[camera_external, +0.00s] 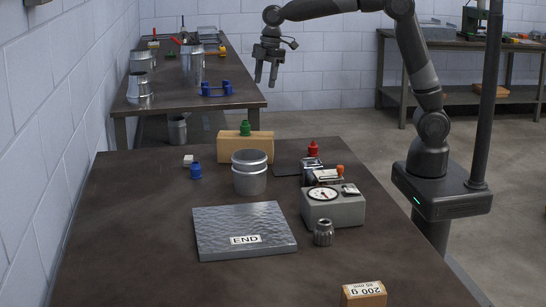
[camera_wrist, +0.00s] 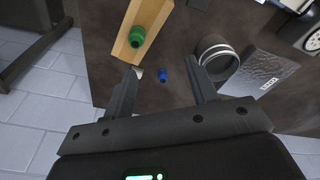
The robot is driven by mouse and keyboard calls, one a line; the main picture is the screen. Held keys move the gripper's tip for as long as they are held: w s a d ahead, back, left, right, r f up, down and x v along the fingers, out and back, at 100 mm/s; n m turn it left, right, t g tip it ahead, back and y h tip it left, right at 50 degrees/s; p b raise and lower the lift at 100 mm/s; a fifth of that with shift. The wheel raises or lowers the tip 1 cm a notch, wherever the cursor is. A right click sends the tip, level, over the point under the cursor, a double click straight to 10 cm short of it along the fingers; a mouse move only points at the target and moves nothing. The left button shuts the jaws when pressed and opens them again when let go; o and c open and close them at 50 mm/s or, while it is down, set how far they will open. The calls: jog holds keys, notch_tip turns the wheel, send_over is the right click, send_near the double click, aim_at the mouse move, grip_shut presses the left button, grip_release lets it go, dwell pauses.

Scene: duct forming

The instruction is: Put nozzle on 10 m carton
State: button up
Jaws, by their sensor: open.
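No carton shows a readable "10 m" mark. A tan box (camera_external: 232,150) stands at the back of the near table, with a green nozzle-like piece (camera_external: 245,128) on top. Both also show in the wrist view, the box (camera_wrist: 152,14) and the green piece (camera_wrist: 137,37). A small carton (camera_external: 363,295) at the front right has an upside-down label that seems to read 200 g. A grey ribbed nozzle-like piece (camera_external: 323,233) stands beside the dial scale. My gripper (camera_external: 266,82) is open and empty, high above the table's back edge; its fingers (camera_wrist: 163,68) show in the wrist view.
A blue piece (camera_external: 196,171), a metal collar (camera_external: 249,181), a red piece (camera_external: 313,149), a dial scale (camera_external: 345,209) and a metal plate marked END (camera_external: 225,218) are on the near table. The back-left table (camera_external: 175,97) holds metal ducts. The near table's left front is clear.

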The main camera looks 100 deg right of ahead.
jog(key=s+a+r+m+t, duration=0.1)
jog(key=s+a+r+m, duration=0.1)
jog(key=s+a, duration=0.5)
jog(key=s+a+r+m+t, duration=0.1)
jog(key=s+a+r, duration=0.15)
jog(key=s, duration=0.75)
jog(key=s+a+f+m+t, duration=0.1)
jog(key=s+a+f, duration=0.1)
jog(key=s, duration=0.5)
jog(key=s+a+f+m, duration=0.1)
jog(key=s+f+m, duration=0.1)
jog(key=s+f, duration=0.2)
jog(key=s, duration=0.3)
jog(key=shift+a+f+t, duration=0.3)
jog(key=shift+a+t, duration=0.1)
jog(key=shift+s, duration=0.1)
